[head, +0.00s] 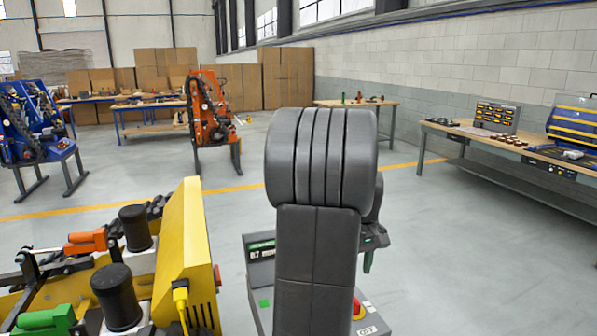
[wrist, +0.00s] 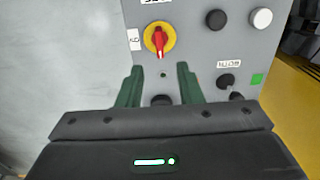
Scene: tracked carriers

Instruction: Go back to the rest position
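My gripper (wrist: 159,82) shows in the wrist view with its two green fingers spread apart. No object is clasped between them. It faces a grey control panel (wrist: 190,52). A red and yellow rotary switch (wrist: 159,39) is just beyond the fingertips. A dark knob (wrist: 161,100) shows low between the fingers, partly hidden by the gripper body; whether anything touches it I cannot tell. In the head view my dark grey arm fills the middle, and a green finger of my gripper (head: 369,258) shows at its right, above the grey control box (head: 259,262).
A yellow carrier (head: 182,255) with black cylinders and orange and green handles stands close at left. An orange machine (head: 210,105) and blue machines (head: 30,125) stand farther back. A long workbench (head: 480,140) lines the right wall. Grey floor (head: 440,250) is open at right.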

